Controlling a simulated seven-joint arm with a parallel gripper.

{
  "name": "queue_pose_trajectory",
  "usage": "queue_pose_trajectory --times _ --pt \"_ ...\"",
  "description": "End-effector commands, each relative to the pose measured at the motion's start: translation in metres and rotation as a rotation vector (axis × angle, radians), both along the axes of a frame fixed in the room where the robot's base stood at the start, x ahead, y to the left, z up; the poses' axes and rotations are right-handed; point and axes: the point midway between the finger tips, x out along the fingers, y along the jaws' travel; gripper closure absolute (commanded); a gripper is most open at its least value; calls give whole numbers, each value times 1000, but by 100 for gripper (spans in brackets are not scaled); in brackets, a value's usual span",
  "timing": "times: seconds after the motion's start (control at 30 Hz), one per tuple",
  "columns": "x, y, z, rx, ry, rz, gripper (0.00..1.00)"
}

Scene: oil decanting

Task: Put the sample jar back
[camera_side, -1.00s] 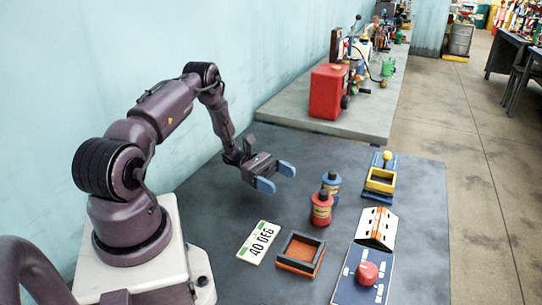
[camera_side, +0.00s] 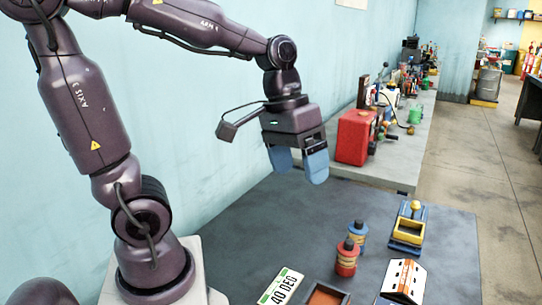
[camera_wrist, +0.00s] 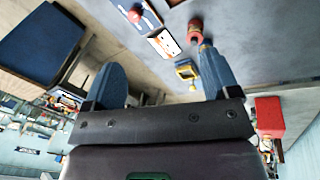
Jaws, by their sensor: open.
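I cannot tell from the frames which one is the sample jar. The red jar also shows at the top of the wrist view (camera_wrist: 195,29), just beyond a fingertip; the blue jar is mostly hidden there. My gripper (camera_side: 298,165) is open and empty, with its blue fingers pointing down. It is high above the table, apart from both jars and to their left in the side view.
An orange tray with a dark rim (camera_side: 325,296), a "40 DEG" sign (camera_side: 281,287) and a white-and-orange box (camera_side: 403,281) are at the front. A yellow-and-blue holder (camera_side: 409,230) stands right of the jars. A red case (camera_side: 354,137) is on the bench behind. The table's left-middle is clear.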

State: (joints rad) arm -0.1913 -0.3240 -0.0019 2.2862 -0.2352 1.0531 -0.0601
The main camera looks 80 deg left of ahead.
Motion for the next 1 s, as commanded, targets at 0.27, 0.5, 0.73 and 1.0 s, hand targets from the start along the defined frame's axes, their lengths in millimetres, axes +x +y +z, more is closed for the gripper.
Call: queue_pose_trajectory --times 0.27,0.5,0.73,1.0 --pt "-41 -11 21 241 -290 -250 19" --pt "-48 -12 22 286 -347 -298 19" --pt "-47 -11 23 285 -346 -294 19" --pt "-47 -11 23 285 -346 -294 19"
